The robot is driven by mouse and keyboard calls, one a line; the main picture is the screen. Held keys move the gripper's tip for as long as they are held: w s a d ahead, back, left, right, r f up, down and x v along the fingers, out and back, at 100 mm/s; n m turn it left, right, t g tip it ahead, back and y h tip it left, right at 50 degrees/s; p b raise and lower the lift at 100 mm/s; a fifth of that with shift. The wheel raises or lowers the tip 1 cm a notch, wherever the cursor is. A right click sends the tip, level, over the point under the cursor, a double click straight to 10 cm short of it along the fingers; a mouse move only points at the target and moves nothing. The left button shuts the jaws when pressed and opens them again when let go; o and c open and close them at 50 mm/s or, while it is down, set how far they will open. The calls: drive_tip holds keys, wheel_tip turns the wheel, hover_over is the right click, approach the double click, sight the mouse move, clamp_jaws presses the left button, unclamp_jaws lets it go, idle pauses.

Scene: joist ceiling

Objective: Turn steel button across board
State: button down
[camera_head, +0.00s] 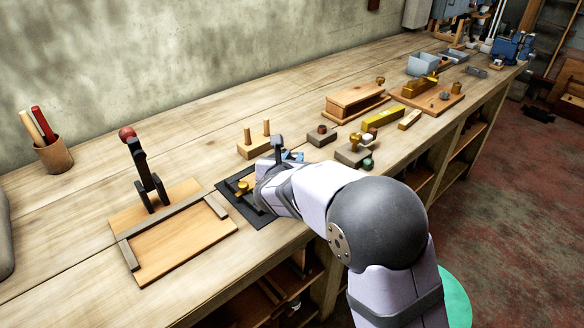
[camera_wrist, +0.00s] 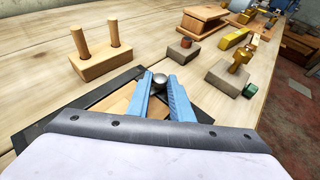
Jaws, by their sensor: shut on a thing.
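The steel button (camera_wrist: 159,79) shows in the wrist view as a rounded grey knob between my fingertips. My gripper (camera_wrist: 160,88) has its two blue fingers closed on it. How the button is turned cannot be told, as the fingers and gripper body hide most of it. Beneath is a light wooden board (camera_wrist: 119,102) in a dark frame (camera_wrist: 92,98). In the head view the dark frame (camera_head: 232,202) lies near the bench's front edge, with a brass knob (camera_head: 242,187) on it. My arm covers its right part.
A block with two pegs (camera_head: 253,147) stands just behind. Small blocks with knobs (camera_head: 352,153) stand to the right. A board with a grey edge strip and an upright red-knobbed lever (camera_head: 127,133) is at left. A pen cup (camera_head: 53,156) stands near the wall.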

drive_tip(key=b, duration=0.1)
drive_tip(key=n+y+b, duration=0.1)
drive_tip(key=b, duration=0.1)
drive_tip(key=shift+d+f, duration=0.2)
drive_tip(key=shift+d, duration=0.05)
drive_tip(key=shift+r+n+y+b, duration=0.15)
drive_tip(key=shift+n+y+b, duration=0.15)
drive_tip(key=shift+y+b, duration=0.15)
drive_tip(key=shift+r, duration=0.1)
drive_tip(key=c, duration=1.6)
unclamp_jaws()
drive_tip(key=shift+v, duration=3.75)
